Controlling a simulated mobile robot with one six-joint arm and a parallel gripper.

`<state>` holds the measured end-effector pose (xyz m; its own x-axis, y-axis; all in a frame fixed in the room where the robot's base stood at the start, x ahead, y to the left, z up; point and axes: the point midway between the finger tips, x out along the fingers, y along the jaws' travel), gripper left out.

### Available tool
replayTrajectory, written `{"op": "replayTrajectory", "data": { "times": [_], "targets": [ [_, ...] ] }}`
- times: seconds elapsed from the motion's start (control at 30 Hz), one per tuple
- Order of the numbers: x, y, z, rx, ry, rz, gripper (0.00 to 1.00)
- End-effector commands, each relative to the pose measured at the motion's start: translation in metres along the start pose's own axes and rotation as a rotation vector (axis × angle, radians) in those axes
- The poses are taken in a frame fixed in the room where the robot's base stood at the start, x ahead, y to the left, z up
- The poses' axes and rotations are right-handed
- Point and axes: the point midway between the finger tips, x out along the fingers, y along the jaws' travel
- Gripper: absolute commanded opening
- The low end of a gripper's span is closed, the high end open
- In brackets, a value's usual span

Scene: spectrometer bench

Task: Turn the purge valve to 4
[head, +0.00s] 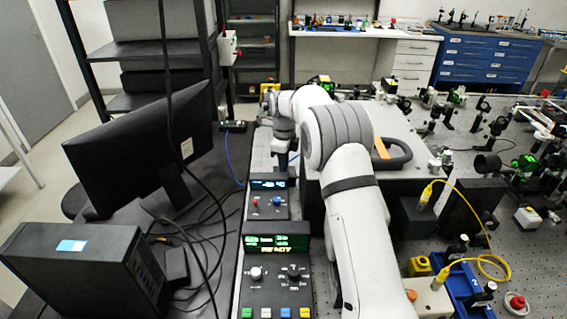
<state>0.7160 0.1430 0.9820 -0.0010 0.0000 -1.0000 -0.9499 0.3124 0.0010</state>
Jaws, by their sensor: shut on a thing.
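My gripper (282,161) is small and dark at the far end of my arm.
A larger control panel (262,285) with coloured buttons is in front. A monitor (140,150) and a computer case (85,265) stand left. Optics crowd the bench (420,235) at right.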

Motion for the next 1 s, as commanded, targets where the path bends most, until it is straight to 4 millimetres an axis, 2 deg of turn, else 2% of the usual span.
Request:
{"op": "replayTrajectory", "data": {
  "times": [0.7,1.0],
  "targets": [
    [-0.0014,0.0004,0.0014,0.559,-0.002,-0.003,0.00],
    [-0.0015,0.0004,0.0014,0.719,-0.002,-0.003,0.00]
  ]
}}
